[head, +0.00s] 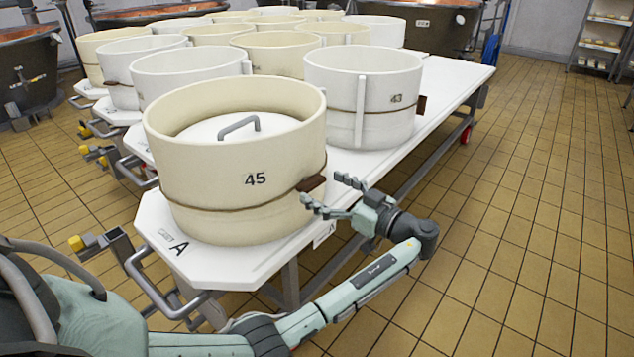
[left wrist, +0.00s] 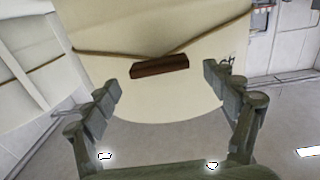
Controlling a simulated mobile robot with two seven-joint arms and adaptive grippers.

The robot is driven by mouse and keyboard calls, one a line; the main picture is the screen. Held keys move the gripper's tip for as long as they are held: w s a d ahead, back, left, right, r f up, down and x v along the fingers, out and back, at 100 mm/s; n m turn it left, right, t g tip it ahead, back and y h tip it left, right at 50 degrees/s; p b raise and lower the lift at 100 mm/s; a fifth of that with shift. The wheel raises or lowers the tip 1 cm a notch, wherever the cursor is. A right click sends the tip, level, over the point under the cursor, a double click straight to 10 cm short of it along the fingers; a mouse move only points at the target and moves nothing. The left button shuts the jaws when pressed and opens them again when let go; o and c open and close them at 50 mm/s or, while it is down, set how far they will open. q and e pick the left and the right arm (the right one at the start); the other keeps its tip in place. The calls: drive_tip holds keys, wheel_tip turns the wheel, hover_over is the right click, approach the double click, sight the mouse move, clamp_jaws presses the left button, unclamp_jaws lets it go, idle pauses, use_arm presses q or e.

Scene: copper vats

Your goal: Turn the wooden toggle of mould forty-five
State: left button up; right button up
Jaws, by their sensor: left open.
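Mould forty-five (head: 235,165) is a cream round mould with a black 45, standing at the near end of the white table. A brown cord runs around it to a small dark wooden toggle (head: 311,184) on its right side. My left gripper (head: 322,194) is open, its fingers pointing at the toggle. In the left wrist view the toggle (left wrist: 159,66) lies slightly tilted across the mould wall (left wrist: 150,98), ahead of and between the open fingers (left wrist: 162,88). The fingers look apart from the toggle. My right gripper is not in view.
A lid with a grey handle (head: 239,124) sits inside mould forty-five. The tiled floor (head: 530,220) to the right is clear.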

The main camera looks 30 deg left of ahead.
sight(311, 183)
use_arm(q)
drive_tip(key=shift+w+a, duration=0.15)
drive_tip(key=shift+a, duration=1.05)
drive_tip(key=c, duration=1.2)
